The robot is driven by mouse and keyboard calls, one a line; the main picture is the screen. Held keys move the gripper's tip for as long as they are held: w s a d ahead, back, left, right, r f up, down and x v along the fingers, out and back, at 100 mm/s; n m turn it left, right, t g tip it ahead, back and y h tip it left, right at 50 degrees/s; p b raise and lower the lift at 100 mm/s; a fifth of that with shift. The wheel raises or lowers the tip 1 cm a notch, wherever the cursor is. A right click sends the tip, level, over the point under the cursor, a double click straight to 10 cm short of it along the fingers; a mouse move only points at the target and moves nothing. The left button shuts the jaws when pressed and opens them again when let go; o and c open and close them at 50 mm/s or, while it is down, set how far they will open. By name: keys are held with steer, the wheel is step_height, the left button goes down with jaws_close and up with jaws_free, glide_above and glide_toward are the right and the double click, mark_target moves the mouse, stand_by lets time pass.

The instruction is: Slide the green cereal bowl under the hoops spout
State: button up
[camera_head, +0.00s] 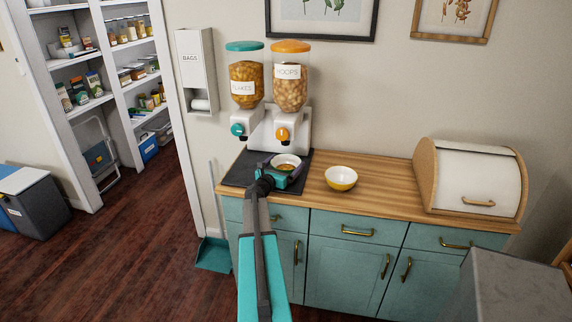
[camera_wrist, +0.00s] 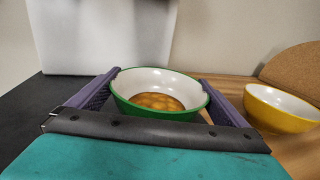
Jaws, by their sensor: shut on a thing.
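The green cereal bowl (camera_wrist: 157,109) has a white inside with golden-brown pieces at the bottom. My gripper (camera_wrist: 160,84) is shut on it, one purple finger on each side. In the head view the bowl (camera_head: 286,160) is on or just above the dark mat, in front of the dispenser. The hoops dispenser (camera_head: 290,85) has an orange lid, and its spout with an orange knob (camera_head: 282,134) is above the bowl in the picture. My gripper hides the bowl's near side there. I cannot tell exactly how the bowl lines up in depth with the spout.
The flakes dispenser (camera_head: 245,85) with a teal lid stands left of the hoops one. A yellow bowl (camera_head: 341,182) sits on the wooden counter (camera_head: 385,195) just right of the mat (camera_head: 238,177). A bread box (camera_head: 478,180) stands further right. Counter between them is clear.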

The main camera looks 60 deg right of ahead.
mark_target(282, 170)
steer(key=shift+s+a+b, duration=0.25)
steer(key=shift+a+b, duration=0.15)
steer(key=shift+a, duration=0.55)
steer(key=shift+s+a, duration=0.35)
steer(key=shift+a, duration=0.15)
steer(key=o, duration=0.8)
steer(key=shift+a, duration=0.1)
steer(key=a+b, duration=0.1)
steer(key=a, duration=0.3)
steer(key=a+b, duration=0.1)
steer(key=a, duration=0.3)
steer(key=a+b, duration=0.1)
steer(key=a, duration=0.3)
steer(key=shift+w+a, duration=0.25)
steer(key=shift+w, duration=0.05)
steer(key=shift+w+a+b, duration=0.1)
steer(key=shift+a+b, duration=0.2)
steer(key=shift+a, duration=0.25)
